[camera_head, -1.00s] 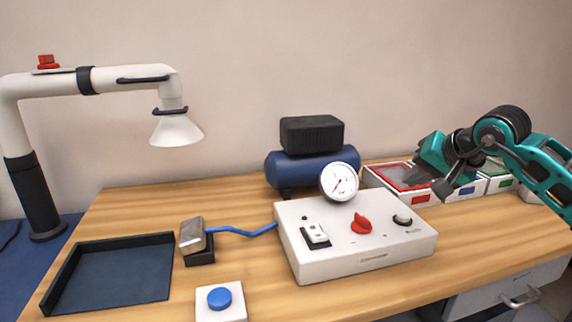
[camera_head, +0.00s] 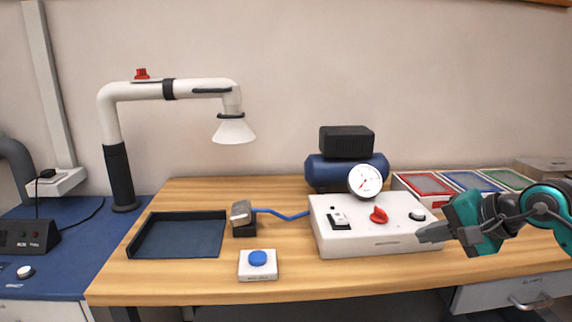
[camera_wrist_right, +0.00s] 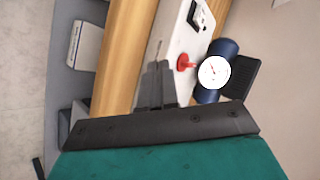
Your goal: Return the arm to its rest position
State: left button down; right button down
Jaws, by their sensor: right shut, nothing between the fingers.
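My right gripper (camera_head: 432,234) is teal and dark grey, and it comes in from the right in the head view. Its fingers are together and empty, pointing left, at the right end of the white control box (camera_head: 365,243). In the right wrist view the shut fingers (camera_wrist_right: 159,75) lie in front of the box's side, beside its red knob (camera_wrist_right: 186,62). I cannot tell whether they touch the box. My left gripper is not in view.
A round gauge (camera_head: 365,181) and blue tank (camera_head: 321,172) stand behind the box. Colour-rimmed trays (camera_head: 425,184) sit at the back right. A dark tray (camera_head: 180,236), blue button (camera_head: 258,258) and white extraction arm (camera_head: 185,88) are to the left. A drawer (camera_head: 515,288) is below right.

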jog(key=s+a+f+m+t+y+p, duration=0.1)
jog(key=s+a+m+t+y, duration=0.15)
jog(key=a+m+y, duration=0.55)
jog(key=s+a+f+m+t+y+p, duration=0.15)
jog(key=s+a+m, duration=0.35)
jog(key=m, duration=0.7)
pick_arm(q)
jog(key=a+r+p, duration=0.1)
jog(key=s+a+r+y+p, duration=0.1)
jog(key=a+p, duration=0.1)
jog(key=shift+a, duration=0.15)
pick_arm(e)
jog(key=s+d+f+n+h, duration=0.1)
jog(key=s+f+n+h, duration=0.3)
jog(key=f+n, duration=0.3)
jog(key=s+d+f+n+g+h, duration=0.1)
jog(key=s+f+n+h, duration=0.4)
jog(key=n, duration=0.9)
jog(key=s+d+f+n+h, duration=0.2)
jog(key=s+f+n+h, duration=0.2)
jog(key=s+f+n, duration=0.3)
notch_tip(320, 180, down, 4)
jog(key=n, duration=0.3)
jog(key=shift+d+f+n+h, duration=0.15)
jog(key=shift+f+n+h, duration=0.1)
jog(key=shift+n+h, duration=0.15)
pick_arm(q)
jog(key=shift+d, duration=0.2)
